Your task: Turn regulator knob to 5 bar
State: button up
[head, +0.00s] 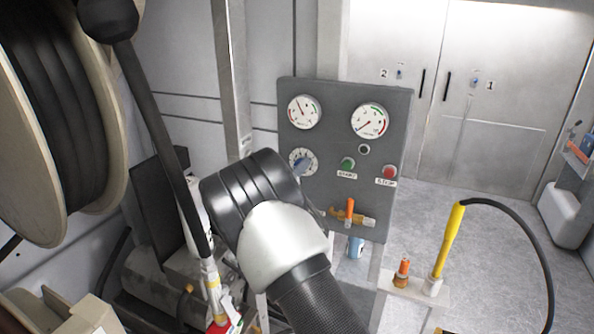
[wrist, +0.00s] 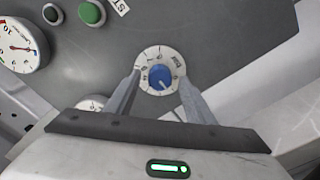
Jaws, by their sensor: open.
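The regulator knob (head: 302,161) is a blue knob on a round white dial at the left of the grey control panel (head: 334,140). In the wrist view the blue knob (wrist: 160,77) shows face-on, with a light pointer mark toward the lower right; the dial figures are too small to read. My gripper (wrist: 158,88) is open, its two fingers on either side of the dial in the picture. I cannot tell whether they touch the knob. In the head view my arm hides the gripper. Two white gauges with red needles, a left one (head: 304,112) and a right one (head: 370,120), sit above the knob.
A green start button (head: 347,164) and a red stop button (head: 389,173) are right of the knob. An orange-handled brass valve (head: 350,211) is below. A hose reel (head: 50,110) stands at left, and a yellow nozzle (head: 447,240) at right. Floor near the cabinet doors is clear.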

jog(key=shift+w+d, duration=0.25)
jog(key=shift+w, duration=0.25)
jog(key=c, duration=1.1)
jog(key=shift+o, duration=0.2)
jog(key=shift+b, duration=0.3)
jog(key=shift+m+b, duration=7.75)
jog(key=shift+m, duration=2.85)
